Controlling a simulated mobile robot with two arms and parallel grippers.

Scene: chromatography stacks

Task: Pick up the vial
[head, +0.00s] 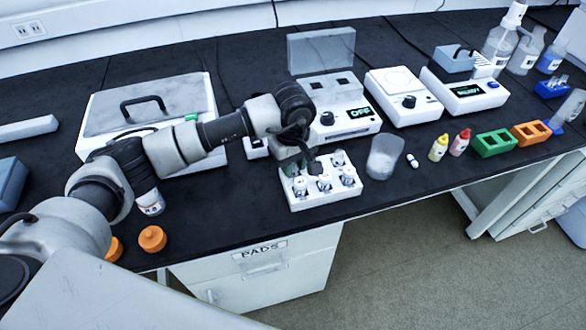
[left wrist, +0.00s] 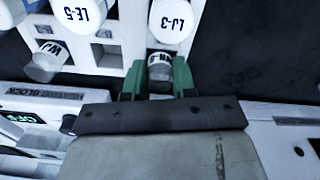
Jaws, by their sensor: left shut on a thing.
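My left gripper (head: 297,163) is over the white vial rack (head: 330,203) on the bench. In the left wrist view the green fingers of my left gripper (left wrist: 158,80) are shut on a small vial (left wrist: 160,66) with a white labelled cap; its label is only partly readable. I cannot tell whether this vial is still seated in the rack. Other white-capped vials stand close by: one marked LJ-3 (left wrist: 171,22), one marked LE-5 (left wrist: 79,14), and one more (left wrist: 46,62) at the left. My right gripper is not in view.
An instrument reading OFF (head: 340,118) stands just behind the rack. A clear beaker (head: 384,157) and a small white vial-like item (head: 412,160) are to its right. Green (head: 495,143) and orange (head: 530,132) racks stand farther right. The bench's front edge is close in front.

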